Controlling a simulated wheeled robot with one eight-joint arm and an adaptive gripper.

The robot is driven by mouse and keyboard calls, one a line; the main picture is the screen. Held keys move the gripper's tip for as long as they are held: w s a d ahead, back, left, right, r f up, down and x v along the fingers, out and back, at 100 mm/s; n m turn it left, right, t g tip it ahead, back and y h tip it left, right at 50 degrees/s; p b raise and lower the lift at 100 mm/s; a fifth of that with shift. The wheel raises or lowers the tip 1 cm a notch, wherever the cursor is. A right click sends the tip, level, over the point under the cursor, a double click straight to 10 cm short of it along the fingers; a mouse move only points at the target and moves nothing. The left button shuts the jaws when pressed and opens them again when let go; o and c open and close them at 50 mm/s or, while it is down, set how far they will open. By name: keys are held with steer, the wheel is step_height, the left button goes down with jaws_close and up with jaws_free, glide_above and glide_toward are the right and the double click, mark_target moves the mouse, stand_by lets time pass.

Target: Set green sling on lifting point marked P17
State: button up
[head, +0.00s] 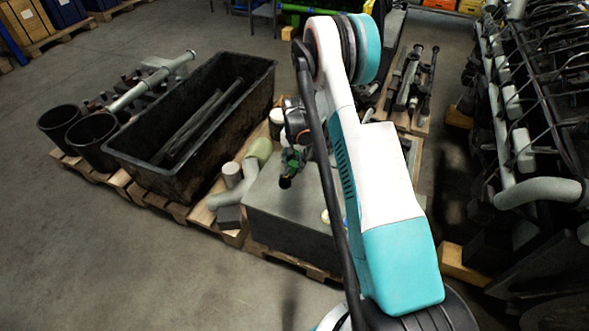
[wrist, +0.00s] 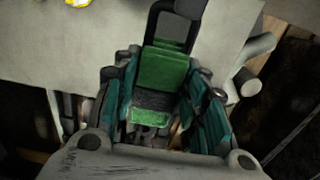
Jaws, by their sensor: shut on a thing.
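My gripper (wrist: 160,100) is shut on the green sling (wrist: 165,68), a green piece with a dark loop at its far end. The teal-lined fingers stand on both sides of it in the wrist view. In the head view my gripper (head: 292,152) is partly hidden by my arm and holds the sling above a large grey block (head: 275,207). The dark end of the sling (head: 285,182) points down toward the block's top. A small yellow-and-white item (head: 325,216) lies on the block, partly behind my arm; its yellow part also shows in the wrist view (wrist: 78,3). I cannot read any P17 mark.
A black open bin (head: 190,130) with dark bars inside stands left of the block. Grey pipe pieces (head: 230,185) lie between them on a pallet. A large engine (head: 530,130) stands at the right. The floor (head: 100,250) at the lower left is clear.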

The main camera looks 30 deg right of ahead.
mark_target(294, 161)
steer(key=shift+r+p, duration=0.95)
steer(key=shift+r, duration=2.6)
steer(key=shift+a, duration=0.1)
